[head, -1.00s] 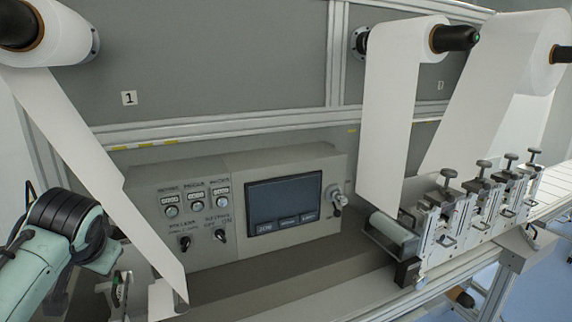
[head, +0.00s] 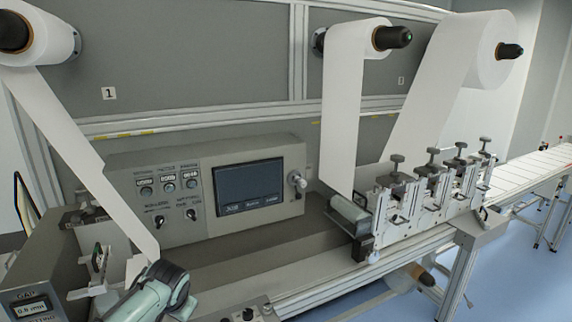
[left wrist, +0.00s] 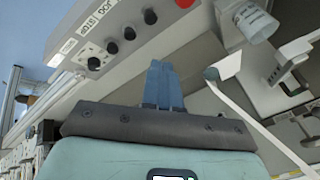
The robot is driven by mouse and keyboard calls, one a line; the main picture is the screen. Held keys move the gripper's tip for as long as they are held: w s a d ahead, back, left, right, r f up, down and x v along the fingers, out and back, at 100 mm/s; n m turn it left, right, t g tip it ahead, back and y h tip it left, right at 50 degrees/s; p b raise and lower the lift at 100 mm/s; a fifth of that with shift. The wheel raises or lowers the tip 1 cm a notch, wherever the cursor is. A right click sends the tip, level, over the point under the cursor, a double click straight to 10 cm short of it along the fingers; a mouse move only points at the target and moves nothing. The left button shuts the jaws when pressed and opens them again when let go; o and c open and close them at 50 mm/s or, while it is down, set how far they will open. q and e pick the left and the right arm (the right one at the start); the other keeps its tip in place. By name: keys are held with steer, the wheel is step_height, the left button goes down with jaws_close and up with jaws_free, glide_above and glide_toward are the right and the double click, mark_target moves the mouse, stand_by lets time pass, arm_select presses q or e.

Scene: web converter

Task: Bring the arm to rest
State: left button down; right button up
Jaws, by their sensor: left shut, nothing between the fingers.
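My left arm shows as a pale green link with a dark joint at the bottom left of the head view (head: 150,295), below the hanging end of the left paper web (head: 95,170). Its fingers are out of that view. In the left wrist view the blue fingers of my left gripper (left wrist: 160,68) are together and empty. They appear apart from the machine, between a grey panel with dark knobs (left wrist: 110,48) and a white paper strip (left wrist: 255,115). My right gripper is in neither view.
A control box with a screen (head: 249,187) stands behind the bench. Several clamp units (head: 430,195) line the bench at the right, leading to a white conveyor (head: 535,167). A gauge box (head: 32,300) is at the lower left. Blue floor is free at the lower right.

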arm_select(q)
steer(key=s+d+f+n+g+h, duration=0.1)
steer(key=s+d+f+h, duration=0.2)
steer(key=f, duration=0.9)
steer(key=s+d+f+g, duration=0.25)
steer(key=s+f, duration=0.25)
steer(key=f, duration=0.6)
steer(key=s+d+f+n+h, duration=0.15)
steer(key=s+d+f, duration=0.25)
steer(key=f, duration=0.8)
steer(key=s+d+f+n, duration=0.1)
steer(key=s+d+f, duration=0.1)
steer(key=s, duration=0.5)
steer(key=s+d+f+n+g+h, duration=0.1)
steer(key=s+d+f+n, duration=0.1)
steer(key=s+f, duration=0.3)
steer(key=s+d+f+n+g+h, duration=0.1)
steer(key=s+d+f+n, duration=0.1)
steer(key=s, duration=0.8)
steer(key=shift+s+f, duration=0.35)
steer(key=shift+f, duration=0.35)
